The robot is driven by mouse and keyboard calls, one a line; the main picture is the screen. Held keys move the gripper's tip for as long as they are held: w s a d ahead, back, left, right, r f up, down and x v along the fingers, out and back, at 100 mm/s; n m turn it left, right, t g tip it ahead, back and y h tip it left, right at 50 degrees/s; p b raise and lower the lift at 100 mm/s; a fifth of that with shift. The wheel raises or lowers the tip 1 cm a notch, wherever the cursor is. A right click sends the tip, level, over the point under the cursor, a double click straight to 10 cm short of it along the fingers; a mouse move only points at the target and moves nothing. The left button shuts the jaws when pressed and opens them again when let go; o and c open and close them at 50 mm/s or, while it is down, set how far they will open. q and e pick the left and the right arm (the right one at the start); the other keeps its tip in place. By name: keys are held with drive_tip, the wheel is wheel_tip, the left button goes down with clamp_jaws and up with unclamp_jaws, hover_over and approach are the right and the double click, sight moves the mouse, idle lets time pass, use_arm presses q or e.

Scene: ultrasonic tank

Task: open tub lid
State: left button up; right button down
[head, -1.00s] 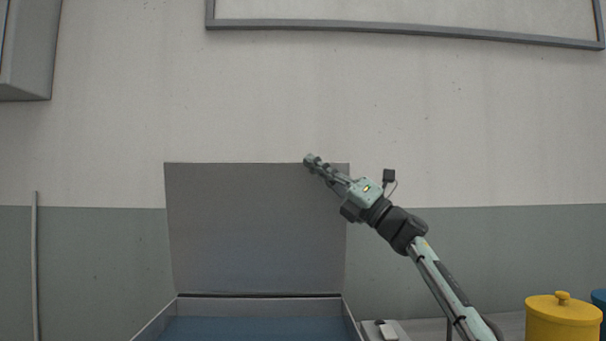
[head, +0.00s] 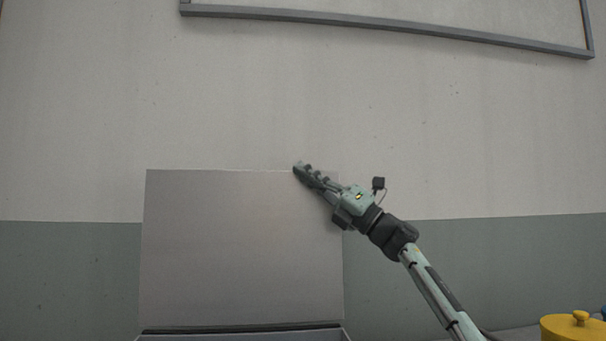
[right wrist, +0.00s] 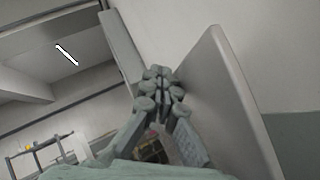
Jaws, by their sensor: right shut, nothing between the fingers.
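The tub lid (head: 240,255) is a flat grey panel standing raised, about upright, at the back of the tub (head: 240,336). Only the tub's rear rim shows at the bottom of the head view. My right gripper (head: 299,168) is shut and empty at the lid's top edge, near its upper right corner. In the right wrist view the shut fingers (right wrist: 160,85) are close beside the lid (right wrist: 225,100), which stands to their right; I cannot tell whether they touch it. My left gripper is not in view.
A yellow canister (head: 575,327) with a knobbed lid stands at the lower right. A grey frame (head: 390,28) is on the wall above. The wall area left of the lid is clear.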

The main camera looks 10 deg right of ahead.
wheel_tip(320, 180, up, 10)
idle(0.8)
